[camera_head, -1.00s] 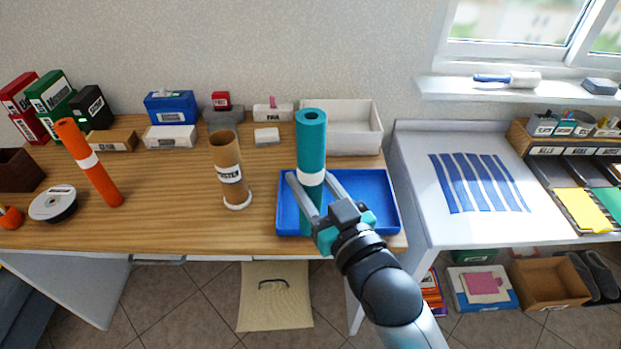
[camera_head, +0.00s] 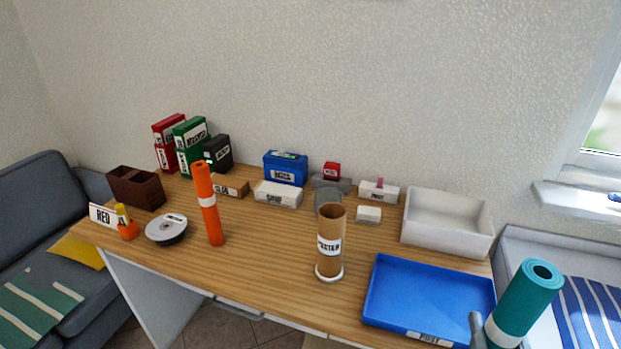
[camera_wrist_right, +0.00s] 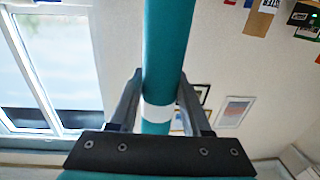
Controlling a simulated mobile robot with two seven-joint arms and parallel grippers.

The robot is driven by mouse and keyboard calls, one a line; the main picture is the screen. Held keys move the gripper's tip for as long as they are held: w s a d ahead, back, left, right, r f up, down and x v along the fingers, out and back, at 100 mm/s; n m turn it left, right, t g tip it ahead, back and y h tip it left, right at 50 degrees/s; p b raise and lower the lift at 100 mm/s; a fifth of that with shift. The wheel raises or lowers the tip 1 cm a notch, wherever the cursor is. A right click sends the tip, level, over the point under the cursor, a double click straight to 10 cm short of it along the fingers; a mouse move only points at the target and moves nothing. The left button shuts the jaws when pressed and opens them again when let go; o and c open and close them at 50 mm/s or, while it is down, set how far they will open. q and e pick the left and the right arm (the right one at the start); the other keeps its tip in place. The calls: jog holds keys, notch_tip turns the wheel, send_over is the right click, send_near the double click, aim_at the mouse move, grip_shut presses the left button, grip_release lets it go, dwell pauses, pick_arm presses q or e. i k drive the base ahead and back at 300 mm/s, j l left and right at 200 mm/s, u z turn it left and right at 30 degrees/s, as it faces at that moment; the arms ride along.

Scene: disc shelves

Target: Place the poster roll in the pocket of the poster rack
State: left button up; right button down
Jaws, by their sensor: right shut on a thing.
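The poster roll (camera_head: 523,300) is a teal tube with a white band, tilted at the lower right of the head view. My right gripper (camera_wrist_right: 160,95) is shut on it around the white band, with one finger on each side in the wrist view. In the head view only a grey finger shows beside the roll, at the bottom edge. The poster rack (camera_head: 330,243) is an upright brown tube labelled POSTER, with an open top pocket and white base. It stands on the table, left of the roll and apart from it. My left gripper is not in view.
A blue tray (camera_head: 430,294) lies between the rack and the roll. A white bin (camera_head: 447,225) and small boxes stand behind. An orange roll (camera_head: 208,205) stands to the left, near a disc spindle (camera_head: 166,229). Bare wood (camera_head: 265,245) lies left of the rack.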

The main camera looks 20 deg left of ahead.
aim_at(151, 203)
jog(key=j, duration=0.5)
jog(key=i+j+u, duration=0.1)
jog(key=j, duration=0.45)
jog(key=i+j+u, duration=0.1)
jog(key=j, duration=0.4)
jog(key=i+j+u, duration=0.1)
jog(key=i+j, duration=0.15)
jog(key=j, duration=0.25)
jog(key=i+j, duration=0.3)
jog(key=j, duration=0.15)
jog(key=i+j+u, duration=0.15)
jog(key=i+j, duration=0.15)
jog(key=j, duration=0.15)
